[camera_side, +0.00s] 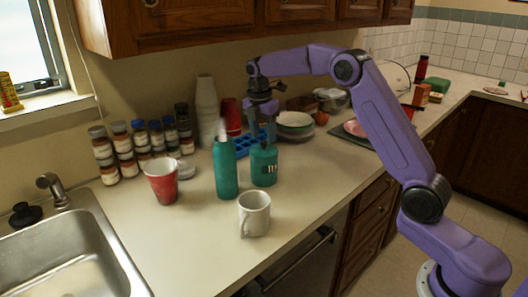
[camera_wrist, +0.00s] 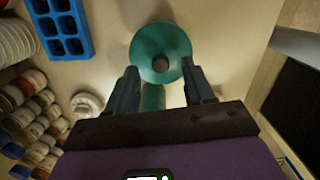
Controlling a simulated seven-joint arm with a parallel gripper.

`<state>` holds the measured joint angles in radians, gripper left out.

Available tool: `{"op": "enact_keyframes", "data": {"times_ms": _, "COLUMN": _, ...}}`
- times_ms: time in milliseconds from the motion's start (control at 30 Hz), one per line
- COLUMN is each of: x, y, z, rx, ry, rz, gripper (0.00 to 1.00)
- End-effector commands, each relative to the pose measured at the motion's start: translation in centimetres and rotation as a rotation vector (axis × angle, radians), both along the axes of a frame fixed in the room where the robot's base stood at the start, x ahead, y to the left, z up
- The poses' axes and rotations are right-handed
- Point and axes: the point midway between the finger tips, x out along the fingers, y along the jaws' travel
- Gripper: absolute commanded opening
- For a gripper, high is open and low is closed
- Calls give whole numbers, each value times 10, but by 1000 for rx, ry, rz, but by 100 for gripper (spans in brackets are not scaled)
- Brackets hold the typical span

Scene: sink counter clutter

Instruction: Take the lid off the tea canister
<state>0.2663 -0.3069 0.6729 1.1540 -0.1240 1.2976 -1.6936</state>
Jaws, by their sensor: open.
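The tea canister (camera_side: 264,170) is a squat teal jar with a dark label, upright on the counter near the middle of the side view. In the wrist view its round teal lid (camera_wrist: 146,46) shows from above, with a dark knob (camera_wrist: 161,62) at its middle. My gripper (camera_side: 262,133) points down just above the canister, open and empty. In the wrist view my gripper (camera_wrist: 162,72) has one finger to each side of the knob. The side view does not clearly show the gap between fingertips and lid.
A tall teal bottle (camera_side: 226,170) stands close left of the canister. A white mug (camera_side: 254,214) is in front and a red cup (camera_side: 162,181) is left. A blue tray (camera_side: 246,143), stacked plates (camera_side: 295,121) and several spice jars stand behind. The counter's front right is clear.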

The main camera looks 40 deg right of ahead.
Motion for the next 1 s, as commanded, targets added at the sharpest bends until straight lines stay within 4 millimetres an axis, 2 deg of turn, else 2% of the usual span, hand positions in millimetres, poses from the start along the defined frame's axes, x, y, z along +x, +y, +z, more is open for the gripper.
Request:
{"op": "enact_keyframes", "data": {"times_ms": 100, "x": -1, "y": -2, "z": -18, "rx": -1, "ry": 4, "rz": 0, "gripper": 52}}
{"op": "enact_keyframes", "data": {"times_ms": 200, "x": 0, "y": -3, "z": -26, "rx": 0, "ry": 2, "rz": 0, "gripper": 52}}
{"op": "enact_keyframes", "data": {"times_ms": 467, "x": 0, "y": -3, "z": -29, "rx": 0, "ry": 0, "rz": 0, "gripper": 52}}
{"op": "enact_keyframes", "data": {"times_ms": 500, "x": 0, "y": -3, "z": -29, "rx": 0, "ry": 0, "rz": 0, "gripper": 49}}
{"op": "enact_keyframes", "data": {"times_ms": 567, "x": 0, "y": -3, "z": -29, "rx": 0, "ry": 0, "rz": 0, "gripper": 30}}
{"op": "enact_keyframes", "data": {"times_ms": 600, "x": 0, "y": -3, "z": -29, "rx": 0, "ry": 0, "rz": 0, "gripper": 17}}
{"op": "enact_keyframes", "data": {"times_ms": 667, "x": 0, "y": -3, "z": -29, "rx": 0, "ry": 0, "rz": 0, "gripper": 0}}
{"op": "enact_keyframes", "data": {"times_ms": 1000, "x": 0, "y": -3, "z": -27, "rx": 0, "ry": -1, "rz": 0, "gripper": 0}}
